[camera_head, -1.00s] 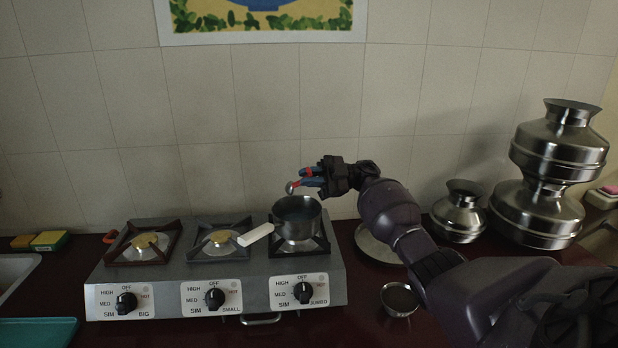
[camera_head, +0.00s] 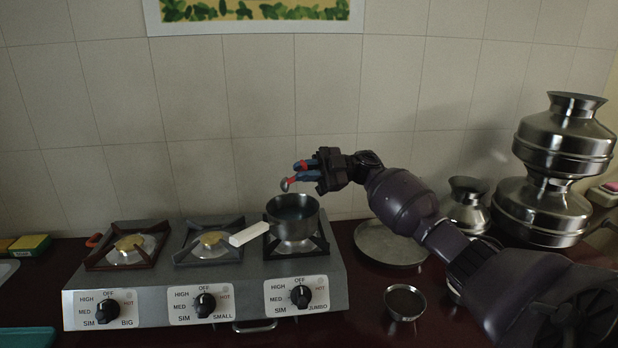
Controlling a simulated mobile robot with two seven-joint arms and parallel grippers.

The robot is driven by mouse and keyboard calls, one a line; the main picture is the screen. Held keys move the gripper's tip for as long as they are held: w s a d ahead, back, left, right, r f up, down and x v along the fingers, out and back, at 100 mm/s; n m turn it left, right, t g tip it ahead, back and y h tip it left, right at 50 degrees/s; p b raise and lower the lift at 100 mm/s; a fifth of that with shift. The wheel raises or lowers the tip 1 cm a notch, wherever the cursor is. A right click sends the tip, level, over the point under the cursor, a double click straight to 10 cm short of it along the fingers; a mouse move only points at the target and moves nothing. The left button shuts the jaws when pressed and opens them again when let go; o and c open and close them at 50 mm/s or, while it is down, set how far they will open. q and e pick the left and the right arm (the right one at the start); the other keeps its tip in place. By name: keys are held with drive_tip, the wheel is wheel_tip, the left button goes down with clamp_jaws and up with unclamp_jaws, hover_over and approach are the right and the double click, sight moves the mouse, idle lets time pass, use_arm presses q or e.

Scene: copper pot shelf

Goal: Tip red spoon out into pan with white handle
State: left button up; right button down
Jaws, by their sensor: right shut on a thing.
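The pan (camera_head: 293,230) is a small steel pot with a white handle (camera_head: 250,234) pointing left. It sits on the right burner of the stove. My right gripper (camera_head: 306,171) is above and slightly right of the pan, with its jaws shut on the red spoon. The spoon's small metal bowl (camera_head: 286,184) hangs over the pan's rim, apart from it. The gripper covers most of the spoon's handle. I cannot tell what is in the spoon or how far it is tilted. My left gripper is not in view.
The grey stove (camera_head: 150,295) has two empty burners left of the pan. A small metal bowl (camera_head: 405,302) and a round metal plate (camera_head: 385,248) are on the dark red counter to the right. Stacked steel pots (camera_head: 550,208) stand at far right. The tiled wall is close behind.

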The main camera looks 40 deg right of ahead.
drive_tip(key=w+a+g+h+p, duration=0.1)
drive_tip(key=a+h+p, duration=0.2)
drive_tip(key=h, duration=0.1)
drive_tip(key=a+f+g+h+p, duration=0.1)
drive_tip(key=a+h+p, duration=0.1)
drive_tip(key=h, duration=0.3)
drive_tip(key=w+a+g+h+p, duration=0.1)
drive_tip(key=a+h+p, duration=0.2)
drive_tip(key=a+h, duration=0.1)
drive_tip(key=shift+w+a+f+g+h+p, duration=0.2)
drive_tip(key=shift+w+f+g+h+p, duration=0.1)
drive_tip(key=shift+w+f+h+p, duration=0.1)
drive_tip(key=shift+w+a+g+h, duration=0.1)
drive_tip(key=shift+a+g+h, duration=0.2)
drive_tip(key=shift+a+h, duration=0.6)
drive_tip(key=shift+w+a+f+g+h, duration=0.1)
drive_tip(key=shift+w+a+g+h, duration=0.1)
drive_tip(key=shift+a+h, duration=0.45)
drive_tip(key=shift+w+a+g+h, duration=0.1)
drive_tip(key=shift+a+g+h, duration=0.15)
drive_tip(key=shift+h, duration=0.7)
wheel_tip(320, 180, up, 6)
